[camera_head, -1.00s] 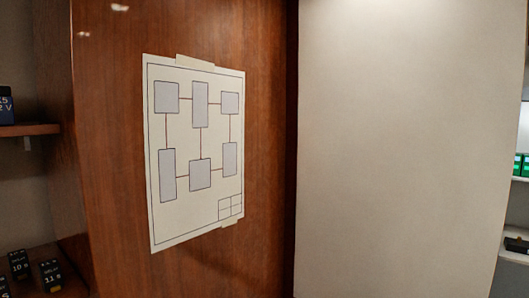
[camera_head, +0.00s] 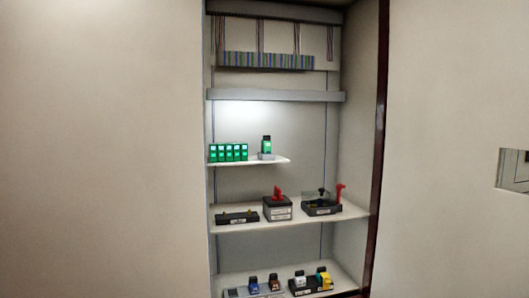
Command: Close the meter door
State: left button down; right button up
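No door that I can tell to be the meter door shows. An open cabinet (camera_head: 270,130) stands in the middle of the head view, with its shelves exposed. A plain pale panel (camera_head: 100,150) fills the left side; I cannot tell whether it is a door or a wall. At the right edge a small framed opening or box (camera_head: 513,170) shows in the pale wall, cut off by the picture edge. Neither of my grippers is in view.
The upper shelf (camera_head: 275,160) bears several green modules (camera_head: 229,153). The middle shelf (camera_head: 345,212) bears black devices and a box with a red handle (camera_head: 278,207). The bottom shelf (camera_head: 345,282) bears small coloured parts. A dark vertical edge (camera_head: 379,150) borders the cabinet's right side.

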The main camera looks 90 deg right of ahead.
aim_at(458, 88)
jog(key=k+l+z, duration=0.15)
jog(key=z, duration=0.3)
jog(key=k+l+z, duration=0.55)
jog(key=z, duration=0.3)
jog(key=k+l+z, duration=0.1)
jog(key=l+z, duration=0.3)
jog(key=k+l, duration=0.1)
jog(key=l, duration=0.35)
jog(key=k+l+z, duration=0.1)
jog(key=l, duration=0.4)
jog(key=k+l, duration=0.1)
jog(key=l, duration=0.4)
jog(key=k+l+z, duration=0.1)
jog(key=l, duration=0.35)
